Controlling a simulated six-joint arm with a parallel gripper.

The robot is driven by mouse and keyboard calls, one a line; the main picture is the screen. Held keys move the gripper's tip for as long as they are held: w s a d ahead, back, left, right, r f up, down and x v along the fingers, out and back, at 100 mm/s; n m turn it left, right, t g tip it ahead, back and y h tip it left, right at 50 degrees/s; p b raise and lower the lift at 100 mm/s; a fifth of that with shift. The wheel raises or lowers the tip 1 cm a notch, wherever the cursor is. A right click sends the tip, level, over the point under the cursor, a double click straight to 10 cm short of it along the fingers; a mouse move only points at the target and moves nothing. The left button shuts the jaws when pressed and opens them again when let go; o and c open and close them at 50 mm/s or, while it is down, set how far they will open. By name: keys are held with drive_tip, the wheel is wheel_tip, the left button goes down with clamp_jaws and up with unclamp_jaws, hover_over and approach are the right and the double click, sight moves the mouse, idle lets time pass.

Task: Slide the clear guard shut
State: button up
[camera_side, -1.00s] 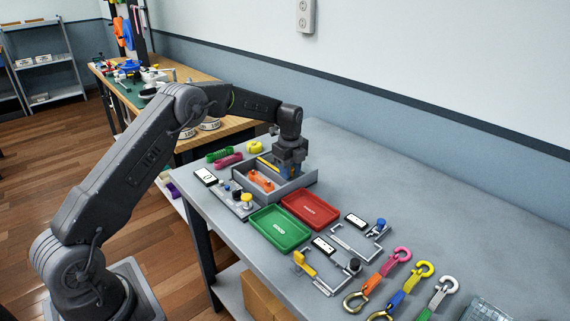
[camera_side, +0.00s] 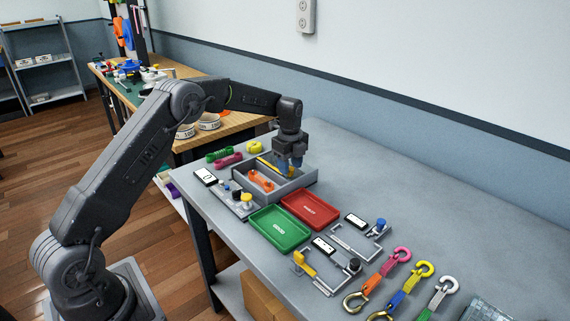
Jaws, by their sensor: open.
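A clear, see-through piece (camera_side: 487,311) lies at the bottom right edge of the table, cut off by the picture's edge. I cannot tell for certain whether it is the clear guard, or whether it is open or shut. My gripper (camera_side: 290,166) points down over the right part of a grey open-topped bin (camera_side: 303,188), far from the clear piece. It is open, with bluish fingertips, and I see nothing held between them. An orange piece (camera_side: 262,181) and a yellow piece (camera_side: 270,165) lie in the bin.
A green tray (camera_side: 279,228) and a red tray (camera_side: 310,209) stand in front of the bin. Latch fixtures (camera_side: 325,268) and (camera_side: 362,237) sit nearer. Several coloured hooks (camera_side: 390,275) lie at the right. The table's back right area is clear.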

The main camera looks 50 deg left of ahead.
drive_tip(key=shift+r, duration=2.1)
drive_tip(key=shift+r, duration=0.25)
drive_tip(key=shift+c, duration=1.2)
drive_tip(key=shift+r, duration=2.7)
drive_tip(key=c, duration=0.4)
drive_tip(key=s+d+r+n+t, duration=0.2)
drive_tip(key=s+d+r+n, duration=0.3)
drive_tip(key=s+r, duration=0.25)
drive_tip(key=s+d+r+n+t, duration=0.1)
drive_tip(key=s+d+r+n, duration=0.4)
drive_tip(key=s, duration=0.4)
drive_tip(key=s+d+f+n+t, duration=0.1)
drive_tip(key=s+n, duration=0.1)
drive_tip(key=s, duration=0.4)
drive_tip(key=s+d+f+n, duration=0.2)
drive_tip(key=s+n, duration=0.1)
drive_tip(key=s, duration=0.4)
drive_tip(key=s+d+f+n+t, duration=0.1)
drive_tip(key=s+d+n, duration=0.1)
drive_tip(key=s, duration=0.4)
drive_tip(key=shift+s+f+n+t, duration=0.3)
drive_tip(key=shift+s+f+n, duration=0.1)
drive_tip(key=shift+n, duration=0.1)
